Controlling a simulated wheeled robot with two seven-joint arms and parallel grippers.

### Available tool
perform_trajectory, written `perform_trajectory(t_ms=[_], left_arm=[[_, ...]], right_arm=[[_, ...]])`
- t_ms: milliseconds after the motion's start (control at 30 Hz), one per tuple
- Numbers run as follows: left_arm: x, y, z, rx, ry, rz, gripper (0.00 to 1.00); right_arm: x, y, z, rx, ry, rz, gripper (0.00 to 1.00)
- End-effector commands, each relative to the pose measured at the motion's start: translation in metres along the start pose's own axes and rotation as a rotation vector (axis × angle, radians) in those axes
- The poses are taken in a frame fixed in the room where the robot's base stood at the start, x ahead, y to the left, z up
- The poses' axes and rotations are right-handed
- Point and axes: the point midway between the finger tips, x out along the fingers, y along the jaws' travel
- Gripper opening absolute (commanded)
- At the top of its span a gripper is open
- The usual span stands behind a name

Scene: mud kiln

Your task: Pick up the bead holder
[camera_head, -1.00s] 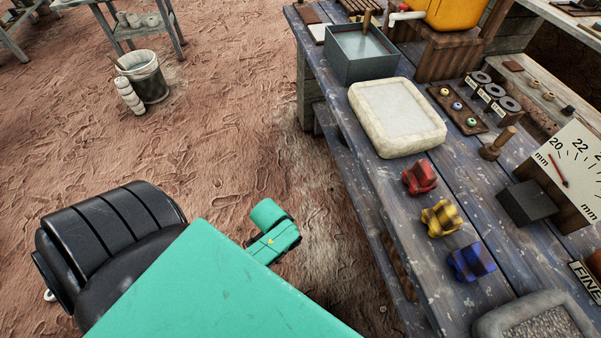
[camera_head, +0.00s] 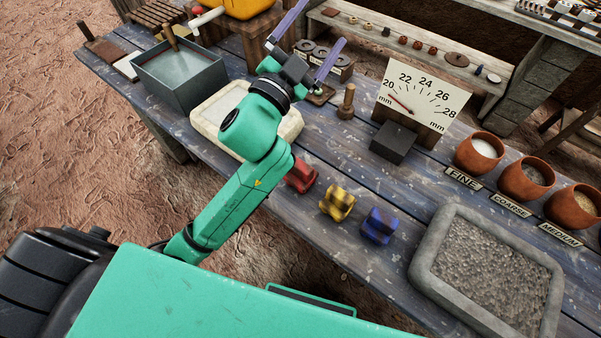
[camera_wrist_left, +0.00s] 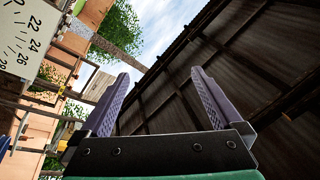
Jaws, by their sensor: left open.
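My left gripper (camera_head: 324,22) is open and empty, raised over the far side of the table, with its two purple fingers spread and pointing up and away. It also shows in the left wrist view (camera_wrist_left: 159,95), with nothing between the fingers. A small wooden tray of beads (camera_head: 322,97) lies under the gripper, mostly hidden by it. A wooden stand with an upright peg (camera_head: 347,103) is just right of the gripper. I cannot tell which of these is the bead holder. My right gripper is not in view.
Red (camera_head: 301,176), yellow (camera_head: 337,203) and blue (camera_head: 378,225) blocks line the near edge. A dark block (camera_head: 393,142) stands before the dial board (camera_head: 415,95). A pale tray (camera_head: 207,116) lies partly under my arm. A stone tray (camera_head: 425,275) and clay bowls (camera_head: 479,153) are right.

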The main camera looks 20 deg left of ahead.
Motion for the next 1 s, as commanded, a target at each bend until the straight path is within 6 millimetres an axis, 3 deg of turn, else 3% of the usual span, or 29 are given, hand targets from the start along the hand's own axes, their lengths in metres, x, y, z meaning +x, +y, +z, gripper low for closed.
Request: perform_trajectory(t_ms=[33,100,167,233,267,300,367,400,433,500,533,600,700,1000], left_arm=[[0.01,0.007,-0.06,0.126,0.233,0.023,1.0],[0.0,0.044,-0.138,0.337,0.584,0.117,1.0],[-0.025,0.091,-0.176,0.535,0.852,0.254,1.0],[-0.06,0.15,-0.179,0.78,1.103,0.483,1.0],[-0.074,0.172,-0.167,0.888,1.186,0.603,1.0],[-0.091,0.195,-0.139,1.032,1.268,0.784,1.0],[-0.109,0.209,-0.082,1.234,1.315,1.085,1.0],[-0.116,0.205,-0.042,1.344,1.298,1.289,1.0],[-0.12,0.195,-0.014,1.414,1.263,1.434,1.0],[-0.125,0.164,0.037,1.523,1.141,1.728,1.0],[-0.127,0.15,0.052,1.549,1.086,1.826,1.0],[-0.13,0.123,0.074,1.58,0.974,1.989,1.0],[-0.135,0.111,0.089,1.587,0.908,2.083,1.0],[-0.157,0.156,0.137,1.582,0.915,2.085,1.0]], right_arm=[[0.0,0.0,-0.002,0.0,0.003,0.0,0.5],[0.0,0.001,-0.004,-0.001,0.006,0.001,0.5],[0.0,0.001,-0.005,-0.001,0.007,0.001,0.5],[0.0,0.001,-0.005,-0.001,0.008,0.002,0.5],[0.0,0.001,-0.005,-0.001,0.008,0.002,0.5],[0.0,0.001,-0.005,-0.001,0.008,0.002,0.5],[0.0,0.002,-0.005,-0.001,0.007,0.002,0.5],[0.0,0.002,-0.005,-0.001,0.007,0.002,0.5],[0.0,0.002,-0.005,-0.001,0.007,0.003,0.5],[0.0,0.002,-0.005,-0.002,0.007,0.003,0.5],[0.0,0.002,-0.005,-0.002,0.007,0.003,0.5],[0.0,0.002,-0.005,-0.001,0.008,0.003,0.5],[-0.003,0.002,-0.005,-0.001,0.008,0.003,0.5],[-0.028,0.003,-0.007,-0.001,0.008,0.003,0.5]])
